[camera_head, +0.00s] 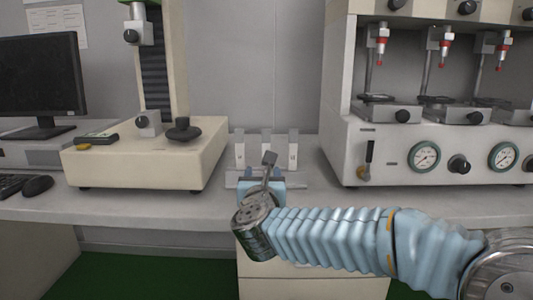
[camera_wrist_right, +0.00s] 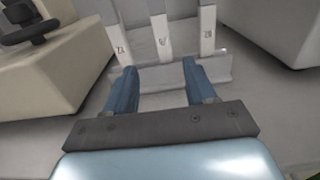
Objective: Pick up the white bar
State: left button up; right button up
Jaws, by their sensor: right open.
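Three upright white bars stand in a row in a light grey holder (camera_wrist_right: 180,77): a left bar (camera_head: 240,151), a middle bar (camera_head: 266,143) and a right bar (camera_head: 293,150). In the right wrist view the left bar (camera_wrist_right: 120,40), middle bar (camera_wrist_right: 162,38) and right bar (camera_wrist_right: 207,32) carry small dark markings. My right gripper (camera_wrist_right: 160,80) is open and empty. Its two blue fingers are spread in front of the holder, with the middle bar lined up between them in that view. In the head view the right wrist partly hides the holder. My left gripper is out of view.
A beige instrument with a column (camera_head: 150,155) stands left of the holder. A large machine with gauges (camera_head: 430,150) stands to the right. A monitor (camera_head: 40,80) and mouse (camera_head: 38,185) are at far left. The grey bench (camera_head: 130,207) is clear in front.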

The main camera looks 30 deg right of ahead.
jog(key=p+x, duration=0.1)
jog(key=x, duration=0.6)
jog(key=shift+w+d, duration=0.15)
jog(key=shift+w, duration=0.05)
jog(key=p+x, duration=0.1)
jog(key=x, duration=0.3)
jog(key=shift+d, duration=0.25)
jog(key=shift+w+d, duration=0.25)
jog(key=shift+w, duration=0.25)
grip_shut()
jog(key=shift+r, duration=0.15)
